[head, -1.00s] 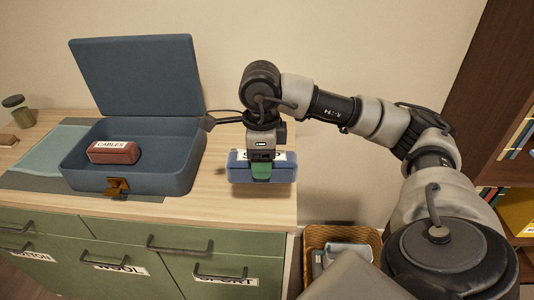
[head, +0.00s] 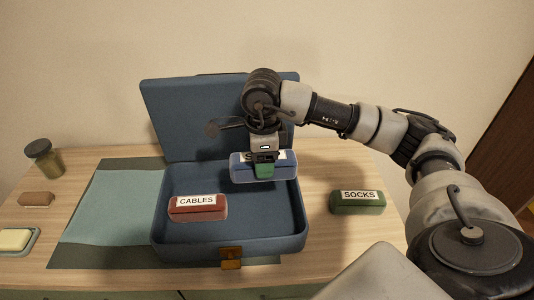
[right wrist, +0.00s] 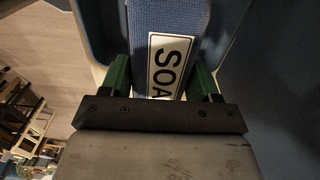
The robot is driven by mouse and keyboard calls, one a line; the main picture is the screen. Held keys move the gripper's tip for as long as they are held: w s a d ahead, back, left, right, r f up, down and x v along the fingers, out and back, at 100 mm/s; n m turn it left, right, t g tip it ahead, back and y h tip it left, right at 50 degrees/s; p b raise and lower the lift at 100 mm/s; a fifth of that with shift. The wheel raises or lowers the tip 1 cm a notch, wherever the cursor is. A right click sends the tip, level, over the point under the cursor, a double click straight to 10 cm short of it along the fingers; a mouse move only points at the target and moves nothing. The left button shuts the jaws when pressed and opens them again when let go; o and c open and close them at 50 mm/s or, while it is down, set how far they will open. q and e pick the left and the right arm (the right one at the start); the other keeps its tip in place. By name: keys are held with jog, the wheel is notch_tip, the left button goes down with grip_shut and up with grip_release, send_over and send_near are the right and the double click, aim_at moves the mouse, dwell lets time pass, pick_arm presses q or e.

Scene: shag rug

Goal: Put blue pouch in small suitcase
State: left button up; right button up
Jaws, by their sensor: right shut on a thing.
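The blue pouch (head: 285,168) is held by my right gripper (head: 264,172), above the back right part of the open suitcase. In the right wrist view the pouch (right wrist: 172,18) has a white label reading "SOA", the rest hidden, and sits between the green fingers of the gripper (right wrist: 163,80). The small suitcase (head: 160,240) is blue with its lid (head: 190,120) raised at the back and a brass clasp at the front. A red pouch (head: 198,214) labelled "CABLES" lies inside on the left. My left gripper is not in view.
A green pouch (head: 357,207) labelled "SOCKS" lies on the table right of the suitcase. A teal cloth (head: 110,205) lies to its left. A jar (head: 45,160), a brown block (head: 37,199) and a soap dish (head: 17,240) stand far left. The suitcase's front right floor is clear.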

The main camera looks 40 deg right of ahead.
jog(key=shift+w+a, duration=0.1)
jog(key=shift+w, duration=0.1)
jog(key=shift+s+f, duration=0.2)
jog(key=shift+f, duration=0.05)
jog(key=shift+d+f+b, duration=0.2)
jog(key=shift+b, duration=0.15)
jog(key=shift+f, duration=0.35)
notch_tip(320, 180, down, 2)
jog(key=shift+a+b, duration=0.1)
jog(key=shift+b, duration=0.7)
notch_tip(320, 180, down, 2)
jog(key=shift+b, duration=0.6)
pick_arm(q)
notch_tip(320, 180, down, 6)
jog(key=b, duration=0.3)
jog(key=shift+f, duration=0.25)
pick_arm(e)
jog(key=shift+f, duration=1.7)
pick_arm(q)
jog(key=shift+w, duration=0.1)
pick_arm(e)
jog(key=o, duration=1.1)
